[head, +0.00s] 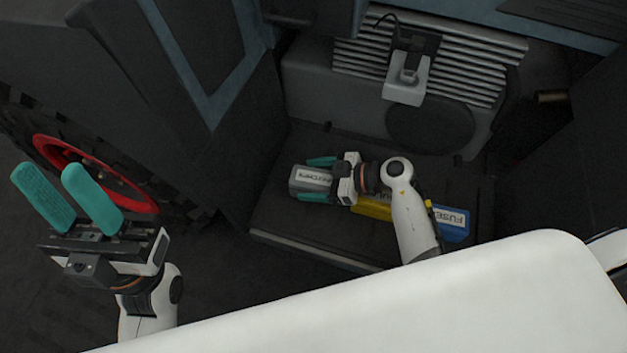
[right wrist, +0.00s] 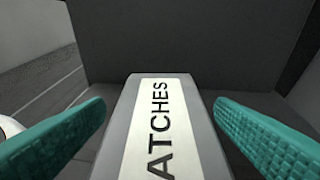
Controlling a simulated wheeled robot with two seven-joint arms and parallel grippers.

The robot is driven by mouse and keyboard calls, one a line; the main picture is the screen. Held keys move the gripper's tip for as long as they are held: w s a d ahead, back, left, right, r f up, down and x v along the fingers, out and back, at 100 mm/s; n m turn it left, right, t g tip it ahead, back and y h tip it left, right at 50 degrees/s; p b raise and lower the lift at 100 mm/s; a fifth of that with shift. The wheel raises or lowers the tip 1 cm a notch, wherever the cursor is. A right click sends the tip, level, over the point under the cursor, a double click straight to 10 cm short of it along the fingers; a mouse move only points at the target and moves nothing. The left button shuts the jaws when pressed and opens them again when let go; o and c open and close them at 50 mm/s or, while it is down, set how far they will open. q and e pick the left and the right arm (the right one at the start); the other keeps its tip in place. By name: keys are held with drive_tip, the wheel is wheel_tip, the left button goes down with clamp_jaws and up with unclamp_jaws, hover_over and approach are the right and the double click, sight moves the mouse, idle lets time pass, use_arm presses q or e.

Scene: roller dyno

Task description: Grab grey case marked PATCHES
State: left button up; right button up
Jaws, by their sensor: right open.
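The grey case (head: 298,184) lies on a dark shelf, its white label partly hidden by my right gripper in the head view. In the right wrist view the grey case (right wrist: 205,130) shows "ATCHES" on its label, between the two teal fingers. My right gripper (head: 318,179) is open, with one finger on each side of the case; gaps show between fingers and case in the wrist view. My left gripper (head: 68,198) is open and empty at the left, away from the shelf.
On the dark shelf (head: 290,232), a yellow case (head: 372,207) and a blue case (head: 455,222) marked FUSE lie right of the grey case, partly behind my right arm. A ribbed grey unit (head: 310,85) stands behind. A wheel with a red rim (head: 100,170) is at the left.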

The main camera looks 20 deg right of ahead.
drive_tip(key=c, duration=1.2)
